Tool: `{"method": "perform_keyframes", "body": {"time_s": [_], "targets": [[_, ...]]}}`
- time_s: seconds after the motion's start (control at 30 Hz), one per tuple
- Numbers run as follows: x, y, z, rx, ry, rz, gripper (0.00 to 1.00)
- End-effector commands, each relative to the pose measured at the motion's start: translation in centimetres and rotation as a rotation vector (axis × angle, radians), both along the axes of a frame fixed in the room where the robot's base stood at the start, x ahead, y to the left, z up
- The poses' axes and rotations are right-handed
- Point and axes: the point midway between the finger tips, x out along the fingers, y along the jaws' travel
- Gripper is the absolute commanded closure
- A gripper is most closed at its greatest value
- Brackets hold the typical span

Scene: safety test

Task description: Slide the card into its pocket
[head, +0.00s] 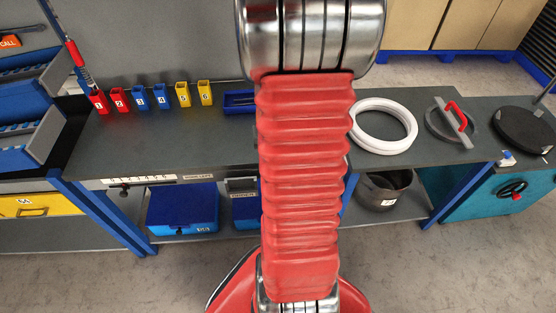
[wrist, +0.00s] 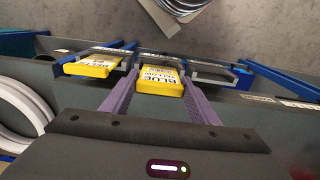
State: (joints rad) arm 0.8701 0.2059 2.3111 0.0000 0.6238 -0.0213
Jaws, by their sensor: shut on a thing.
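In the wrist view my gripper (wrist: 158,76) has two purple fingers, one on each side of a yellow card (wrist: 160,87) with dark printed letters, and it is shut on it. The card is at a blue-edged rack with several pockets (wrist: 212,76). How far the card sits in a pocket cannot be told. A second yellow card (wrist: 88,69) with print is in the rack to the left. To the right of the held card is a grey pocket with no yellow card showing. In the head view my arm hides the gripper and cards.
The workbench (head: 205,130) carries numbered red, blue and yellow cups (head: 160,98) along its back. A white ring (head: 383,125), a grey disc with a red handle (head: 455,118) and a black round pad (head: 524,130) are to the right. A black bucket (head: 384,190) stands below.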

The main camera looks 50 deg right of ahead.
Motion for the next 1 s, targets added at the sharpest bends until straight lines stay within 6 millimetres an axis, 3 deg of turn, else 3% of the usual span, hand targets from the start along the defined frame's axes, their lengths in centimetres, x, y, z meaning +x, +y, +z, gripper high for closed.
{"method": "perform_keyframes", "body": {"time_s": [0.6,1.0], "targets": [[0.0,0.0,-2.2,0.002,0.001,0.000,0.67],[0.0,0.0,-2.5,0.000,0.000,0.000,0.67]]}}
